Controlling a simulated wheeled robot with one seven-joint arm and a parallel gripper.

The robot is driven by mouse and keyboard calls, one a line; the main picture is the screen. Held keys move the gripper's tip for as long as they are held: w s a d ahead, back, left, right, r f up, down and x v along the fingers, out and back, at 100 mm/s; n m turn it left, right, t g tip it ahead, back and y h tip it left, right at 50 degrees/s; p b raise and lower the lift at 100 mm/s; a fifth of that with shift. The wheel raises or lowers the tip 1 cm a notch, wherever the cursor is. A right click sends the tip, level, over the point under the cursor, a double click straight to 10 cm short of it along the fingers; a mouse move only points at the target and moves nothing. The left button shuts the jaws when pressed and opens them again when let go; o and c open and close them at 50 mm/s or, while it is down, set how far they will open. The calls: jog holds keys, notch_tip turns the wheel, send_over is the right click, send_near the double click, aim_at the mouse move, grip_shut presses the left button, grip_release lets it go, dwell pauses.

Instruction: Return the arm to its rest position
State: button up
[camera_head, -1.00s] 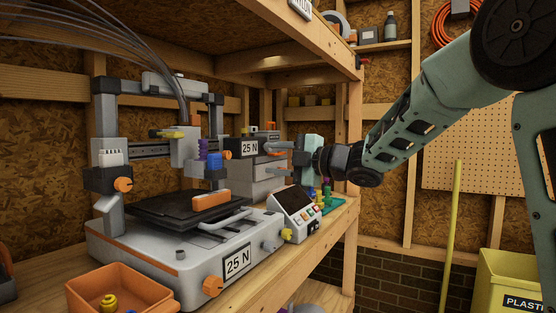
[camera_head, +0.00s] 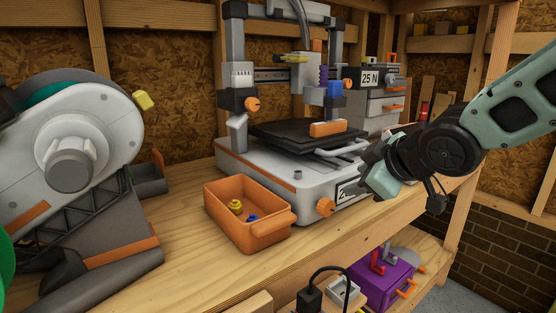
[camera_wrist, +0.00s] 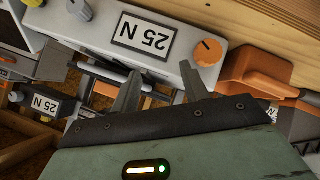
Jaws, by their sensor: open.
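My gripper (camera_head: 376,176) is in front of the printer's right front corner in the head view, above the bench edge. In the wrist view my gripper (camera_wrist: 162,92) shows two dark fingers spread apart with nothing between them. My green arm (camera_head: 515,108) reaches in from the right edge of the head view. The grey and white printer (camera_head: 262,170) stands on the bench behind my gripper, and my gripper hides part of its 25 N label. The printer front also shows in the wrist view (camera_wrist: 185,48), tilted, with an orange knob (camera_wrist: 208,52).
An orange bin (camera_head: 262,232) with small yellow and blue pieces stands on the wooden bench (camera_head: 330,240), left of my gripper. A large spool machine (camera_head: 85,125) fills the left. A purple box (camera_head: 385,285) is on the lower shelf. A second 25 N machine (camera_head: 378,100) stands behind.

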jog(key=s+a+f+m+g+h, duration=0.1)
jog(key=s+f+g, duration=0.25)
jog(key=s, duration=0.65)
jog(key=s+f+m+g+h, duration=0.1)
jog(key=s+f+m+g, duration=0.2)
jog(key=s, duration=0.7)
jog(key=s+a+f+g+h, duration=0.1)
jog(key=s+f+g, duration=0.35)
jog(key=s, duration=0.45)
notch_tip(320, 180, up, 17)
jog(key=t+p, duration=0.1)
jog(key=p, duration=1.7)
jog(key=shift+w+a, duration=0.15)
jog(key=shift+w, duration=0.05)
